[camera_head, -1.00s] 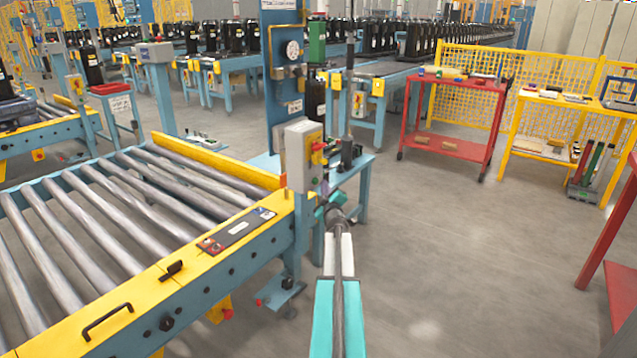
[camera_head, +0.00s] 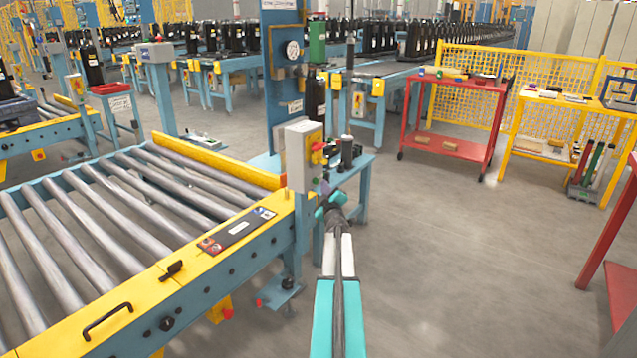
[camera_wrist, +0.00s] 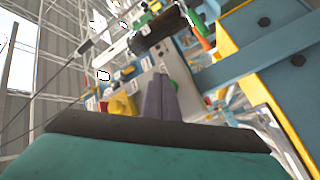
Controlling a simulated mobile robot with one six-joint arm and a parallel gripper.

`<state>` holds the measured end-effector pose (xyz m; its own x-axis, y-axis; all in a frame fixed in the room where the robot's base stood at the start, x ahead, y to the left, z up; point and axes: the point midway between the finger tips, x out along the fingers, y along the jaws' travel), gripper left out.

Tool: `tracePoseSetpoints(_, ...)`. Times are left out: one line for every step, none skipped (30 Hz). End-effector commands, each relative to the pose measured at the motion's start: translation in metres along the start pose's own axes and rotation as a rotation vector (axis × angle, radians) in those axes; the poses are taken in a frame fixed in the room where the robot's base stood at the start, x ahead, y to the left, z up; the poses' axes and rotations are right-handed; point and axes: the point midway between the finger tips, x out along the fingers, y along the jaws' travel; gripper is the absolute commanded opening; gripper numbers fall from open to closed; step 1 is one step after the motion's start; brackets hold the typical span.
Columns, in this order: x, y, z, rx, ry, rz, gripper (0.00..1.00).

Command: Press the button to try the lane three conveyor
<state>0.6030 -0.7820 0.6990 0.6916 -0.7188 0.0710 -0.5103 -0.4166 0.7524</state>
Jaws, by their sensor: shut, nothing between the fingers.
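A grey control box (camera_head: 303,155) with a yellow panel stands on a post at the right end of the roller conveyor (camera_head: 237,228). A red button (camera_head: 318,147) shows on its right-hand face, with a small green button (camera_head: 313,168) lower down. My gripper (camera_head: 323,187) is just below and right of these buttons, its fingers close to the face. In the wrist view my two fingers (camera_wrist: 160,97) are together and empty, pointing at the box. The yellow and red button (camera_wrist: 122,103) lies left of them, and a green button (camera_wrist: 172,86) by their tips. Contact cannot be told.
A blue post with a gauge (camera_head: 292,49) and a small blue table (camera_head: 350,165) stand behind the box. A red cart (camera_head: 447,150) and a yellow table (camera_head: 545,150) stand at the right. The floor between is clear.

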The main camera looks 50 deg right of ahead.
Motion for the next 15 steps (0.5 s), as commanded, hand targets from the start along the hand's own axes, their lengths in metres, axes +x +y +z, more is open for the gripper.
tracePoseSetpoints(0.0,0.0,0.0001,0.0,0.0,0.0,0.0)
tracePoseSetpoints(0.0,0.0001,0.0001,0.0,0.0,0.0,0.0)
tracePoseSetpoints(0.0,0.0001,0.0001,0.0,0.0,0.0,0.0)
tracePoseSetpoints(0.0,0.0001,0.0001,0.0,0.0,0.0,0.0)
tracePoseSetpoints(0.0,0.0001,0.0002,0.0,0.0,0.0,0.0)
tracePoseSetpoints(0.0001,0.0,0.0001,0.0,0.0,0.0,0.0)
tracePoseSetpoints(0.0003,-0.0002,0.0,0.0,0.0,0.0,0.0)
tracePoseSetpoints(0.0006,-0.0004,-0.0001,0.0,0.0,0.0,0.0)
tracePoseSetpoints(0.0011,-0.0009,-0.0004,0.0,0.0,0.0,0.0)
tracePoseSetpoints(0.0016,-0.0013,-0.0006,0.0,0.0,0.0,0.0)
tracePoseSetpoints(0.0022,-0.0017,-0.001,0.0,0.0,0.0,0.0)
tracePoseSetpoints(0.003,-0.0024,-0.0015,0.001,0.0,0.0,0.0)
tracePoseSetpoints(0.0036,-0.0029,-0.0019,0.001,0.0,0.0,0.0)
tracePoseSetpoints(0.0042,-0.0033,-0.0024,0.001,0.0,0.0,0.0)
tracePoseSetpoints(0.0049,-0.0038,-0.0029,0.001,0.0,0.0,0.0)
